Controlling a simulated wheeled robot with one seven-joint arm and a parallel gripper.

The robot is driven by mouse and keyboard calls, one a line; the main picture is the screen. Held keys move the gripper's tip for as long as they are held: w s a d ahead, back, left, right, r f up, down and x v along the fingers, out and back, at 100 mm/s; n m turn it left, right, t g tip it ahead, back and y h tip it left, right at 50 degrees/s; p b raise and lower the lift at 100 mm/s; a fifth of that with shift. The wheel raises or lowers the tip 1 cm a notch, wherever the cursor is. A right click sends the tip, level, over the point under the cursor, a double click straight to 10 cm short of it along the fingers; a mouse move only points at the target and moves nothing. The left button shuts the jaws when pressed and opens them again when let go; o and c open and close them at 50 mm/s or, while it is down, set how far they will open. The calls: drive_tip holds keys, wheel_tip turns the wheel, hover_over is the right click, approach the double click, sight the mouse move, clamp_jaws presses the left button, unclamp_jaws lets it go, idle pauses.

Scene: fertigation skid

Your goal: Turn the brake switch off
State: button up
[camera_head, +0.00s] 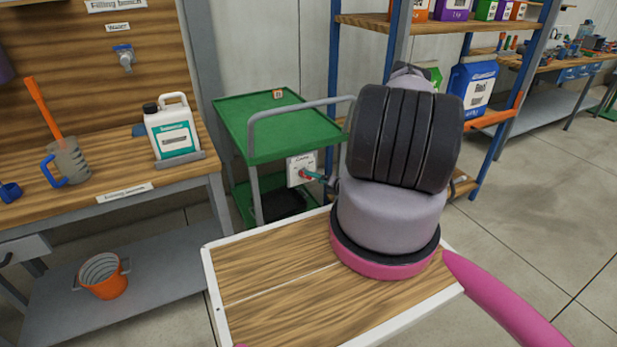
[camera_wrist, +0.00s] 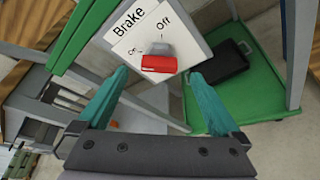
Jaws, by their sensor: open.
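The brake switch is a knob with a red front (camera_wrist: 158,63) and a grey part, on a white panel (camera_wrist: 133,35) marked "Brake", "On" and "Off". The panel also shows in the head view (camera_head: 295,180), on the near side of the green cart (camera_head: 237,127). My gripper (camera_wrist: 160,78) is open, with one teal finger to each side of the red knob in the picture. I cannot tell whether the fingers touch it. The head view shows my gripper (camera_head: 317,177) close to the panel. Which mark the knob points to is unclear.
The cart's grey handle rail (camera_head: 300,106) stands above the panel. A workbench (camera_head: 110,190) with a white jug (camera_head: 172,132) is at the left. A blue-framed shelf (camera_head: 505,115) stands behind at the right. An orange bucket (camera_head: 103,277) sits on the bench's lower shelf.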

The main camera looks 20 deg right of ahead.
drive_tip(key=x, duration=0.5)
drive_tip(key=shift+w, duration=0.1)
drive_tip(key=c, duration=1.4)
